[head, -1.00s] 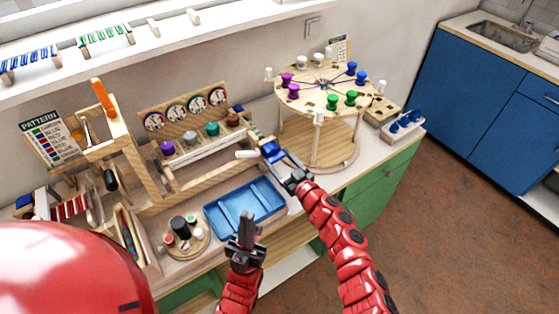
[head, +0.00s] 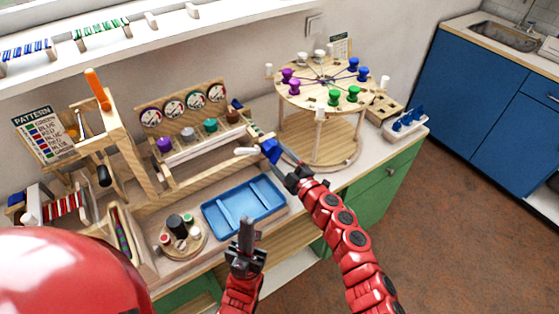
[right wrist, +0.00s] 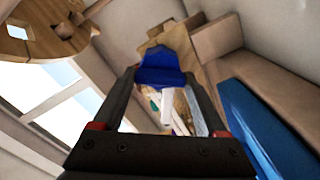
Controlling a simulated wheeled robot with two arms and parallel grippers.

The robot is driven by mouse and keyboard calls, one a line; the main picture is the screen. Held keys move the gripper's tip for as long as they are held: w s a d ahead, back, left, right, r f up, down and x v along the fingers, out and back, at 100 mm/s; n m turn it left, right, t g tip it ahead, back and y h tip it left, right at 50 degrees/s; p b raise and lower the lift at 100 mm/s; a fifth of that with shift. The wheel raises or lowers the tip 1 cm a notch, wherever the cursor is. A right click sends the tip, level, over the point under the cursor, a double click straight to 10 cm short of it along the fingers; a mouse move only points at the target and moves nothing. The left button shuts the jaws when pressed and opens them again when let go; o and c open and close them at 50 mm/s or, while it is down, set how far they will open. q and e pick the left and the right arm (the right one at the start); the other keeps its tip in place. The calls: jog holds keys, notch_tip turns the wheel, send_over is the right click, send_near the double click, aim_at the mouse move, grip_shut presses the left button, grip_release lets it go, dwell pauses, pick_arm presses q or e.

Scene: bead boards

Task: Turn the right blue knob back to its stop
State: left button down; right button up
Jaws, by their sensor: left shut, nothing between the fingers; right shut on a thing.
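The right blue knob (head: 270,150) is at the right end of the long wooden frame, beside a white rod end. My right gripper (head: 280,157) is shut on it. In the right wrist view the knob (right wrist: 160,72) shows between the two dark fingertips, with a white rod beyond it. The fingers hide part of the knob, and I cannot tell from these frames whether it is at its stop. My left gripper (head: 246,235) is shut and empty, in front of the blue tray and apart from it.
The blue tray (head: 224,215) lies at the front of the counter. A round wooden stand (head: 326,94) with coloured pegs rises right behind my right gripper. Gauges and coloured knobs stand on a wooden rack (head: 176,150) behind. A small round holder (head: 203,249) is at front left.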

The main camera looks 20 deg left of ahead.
jog(key=n+b, duration=0.3)
jog(key=n, duration=0.3)
jog(key=shift+f, duration=0.15)
jog(key=shift+n, duration=0.4)
jog(key=o, duration=1.3)
jog(key=b+v, duration=0.2)
jog(key=v, duration=1.5)
jog(key=shift+s, duration=0.2)
jog(key=shift+d, duration=0.2)
